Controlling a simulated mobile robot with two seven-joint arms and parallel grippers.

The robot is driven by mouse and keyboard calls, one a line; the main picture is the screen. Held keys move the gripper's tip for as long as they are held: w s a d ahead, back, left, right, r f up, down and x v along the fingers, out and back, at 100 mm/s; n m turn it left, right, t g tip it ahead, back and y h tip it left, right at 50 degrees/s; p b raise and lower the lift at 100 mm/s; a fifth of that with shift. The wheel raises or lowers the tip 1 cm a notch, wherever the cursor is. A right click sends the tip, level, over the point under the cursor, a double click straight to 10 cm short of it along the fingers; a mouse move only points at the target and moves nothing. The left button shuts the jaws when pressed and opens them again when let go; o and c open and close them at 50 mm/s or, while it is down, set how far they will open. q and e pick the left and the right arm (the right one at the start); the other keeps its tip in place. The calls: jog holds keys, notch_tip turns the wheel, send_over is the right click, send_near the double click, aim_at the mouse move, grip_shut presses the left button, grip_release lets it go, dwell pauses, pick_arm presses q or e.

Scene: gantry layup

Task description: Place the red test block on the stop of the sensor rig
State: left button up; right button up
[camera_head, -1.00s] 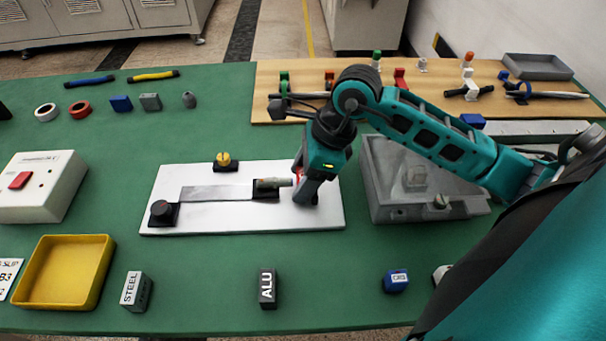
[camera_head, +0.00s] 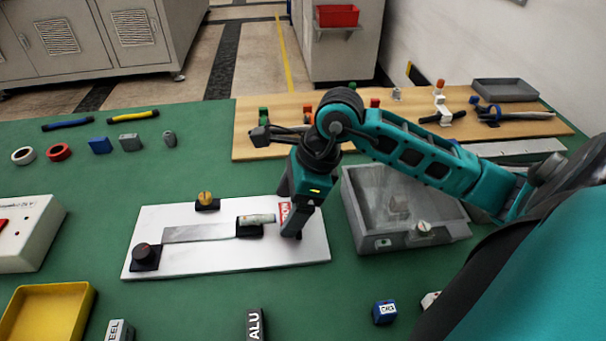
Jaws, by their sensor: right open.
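The sensor rig is a white plate (camera_head: 225,262) with a grey rail (camera_head: 198,233), a black knob (camera_head: 146,256), a yellow knob (camera_head: 206,199) and a black block carrying a pale cylinder (camera_head: 262,219). The red test block (camera_head: 284,212) with a white label shows at the plate's right end, just right of the cylinder's tip. My right gripper (camera_head: 291,236) points down there, open, its fingers hiding part of the red block. I cannot tell whether the fingers touch it or whether it rests on the stop. My left gripper is out of view.
A yellow tray (camera_head: 84,292), the ALU block (camera_head: 254,324) and a blue block (camera_head: 384,312) lie in front. A wooden board (camera_head: 243,146) with several tools is behind.

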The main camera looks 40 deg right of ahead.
jog(key=v, duration=1)
jog(key=shift+p, duration=0.3)
jog(key=shift+a, duration=0.1)
